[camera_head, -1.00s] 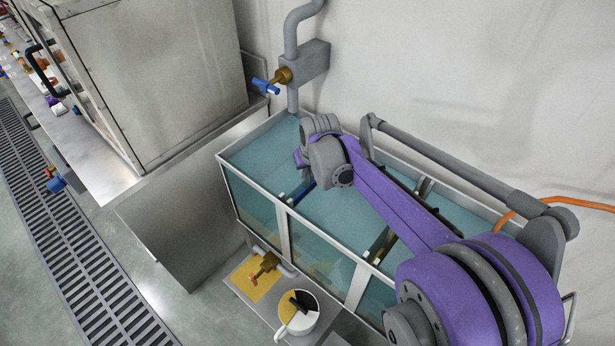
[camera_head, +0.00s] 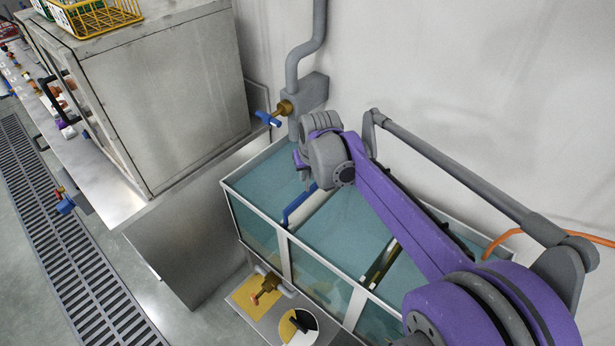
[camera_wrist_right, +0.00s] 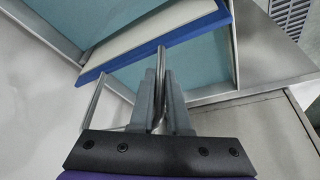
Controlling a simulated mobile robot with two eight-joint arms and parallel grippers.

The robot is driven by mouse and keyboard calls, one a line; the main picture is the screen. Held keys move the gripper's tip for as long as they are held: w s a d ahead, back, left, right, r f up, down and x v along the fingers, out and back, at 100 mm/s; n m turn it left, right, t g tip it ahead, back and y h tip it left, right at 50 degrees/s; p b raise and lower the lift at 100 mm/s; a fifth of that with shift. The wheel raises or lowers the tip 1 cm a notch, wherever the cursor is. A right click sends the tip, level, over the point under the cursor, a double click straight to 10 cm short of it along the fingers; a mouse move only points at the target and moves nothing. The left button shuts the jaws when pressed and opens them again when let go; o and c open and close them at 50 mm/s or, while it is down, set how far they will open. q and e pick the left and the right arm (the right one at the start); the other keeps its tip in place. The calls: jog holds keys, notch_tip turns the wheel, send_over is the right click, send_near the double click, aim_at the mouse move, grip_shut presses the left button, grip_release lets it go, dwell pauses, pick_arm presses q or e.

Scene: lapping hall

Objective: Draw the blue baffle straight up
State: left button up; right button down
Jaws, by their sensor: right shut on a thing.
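The blue baffle (camera_head: 299,204) shows in the head view as a blue edge with a pale face, across the left part of the glass tank (camera_head: 284,237). Its lower part is hidden in the teal water. In the right wrist view the baffle (camera_wrist_right: 200,33) has a blue edge and a thin metal loop handle. My right gripper (camera_wrist_right: 160,85) is shut on that handle. In the head view my right gripper (camera_head: 303,170) is above the tank, its fingertips largely hidden by my wrist. My left gripper is not in view.
A dark and yellowish divider (camera_head: 381,262) stands further right in the tank. A blue-handled valve (camera_head: 270,119) on a grey pipe is close behind my gripper. A large metal cabinet (camera_head: 165,95) stands left.

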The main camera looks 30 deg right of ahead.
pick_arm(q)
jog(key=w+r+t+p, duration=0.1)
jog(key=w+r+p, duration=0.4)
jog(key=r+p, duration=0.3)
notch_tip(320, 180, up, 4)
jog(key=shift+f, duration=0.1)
pick_arm(e)
notch_tip(320, 180, up, 24)
dwell(0.5)
